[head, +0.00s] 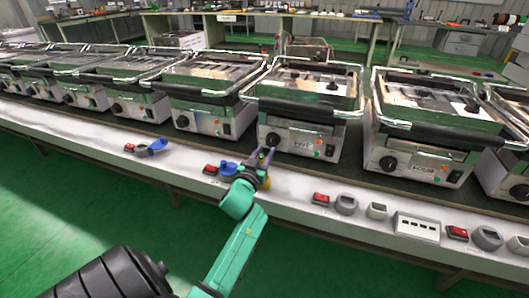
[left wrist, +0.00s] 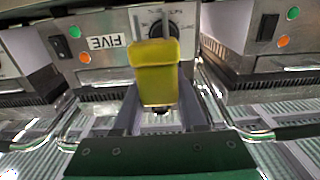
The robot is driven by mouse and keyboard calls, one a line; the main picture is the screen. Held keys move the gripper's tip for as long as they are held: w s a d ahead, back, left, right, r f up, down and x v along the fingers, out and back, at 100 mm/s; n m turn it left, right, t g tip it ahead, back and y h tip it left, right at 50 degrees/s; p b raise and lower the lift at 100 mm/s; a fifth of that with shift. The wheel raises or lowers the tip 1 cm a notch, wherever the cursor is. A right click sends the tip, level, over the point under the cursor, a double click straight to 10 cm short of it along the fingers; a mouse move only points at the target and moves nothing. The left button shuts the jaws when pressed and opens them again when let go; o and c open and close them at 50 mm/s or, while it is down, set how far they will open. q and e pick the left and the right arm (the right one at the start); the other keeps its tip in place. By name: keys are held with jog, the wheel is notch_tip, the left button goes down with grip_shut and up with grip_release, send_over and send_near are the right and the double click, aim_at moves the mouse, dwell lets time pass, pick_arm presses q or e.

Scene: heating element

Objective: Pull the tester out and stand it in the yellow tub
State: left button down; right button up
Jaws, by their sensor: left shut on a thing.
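My left gripper (head: 265,158) is at the front of the grill marked FIVE (head: 300,136), over the white ledge. It is shut on a yellow boxy thing, which looks like the tester (left wrist: 155,75). The left wrist view is upside down. It shows the tester between the two fingers, in front of the grill's black knob. Only a little yellow shows by the gripper in the head view. I cannot tell whether the tester touches the grill or ledge. I make out no separate yellow tub. My right gripper is not in view.
A row of grills stands behind the ledge, with one marked FOUR (head: 425,165) to the right. On the white ledge (head: 100,135) are red switches (head: 321,198), blue plugs (head: 156,146), grey sockets and a white multi-outlet block (head: 416,228). Green floor (head: 60,210) lies in front.

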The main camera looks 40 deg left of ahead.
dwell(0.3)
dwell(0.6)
pick_arm(q)
jog(key=shift+p, duration=0.35)
jog(key=shift+f+b, duration=1.8)
jog(key=shift+f, duration=0.55)
jog(key=shift+c, duration=2)
grip_release()
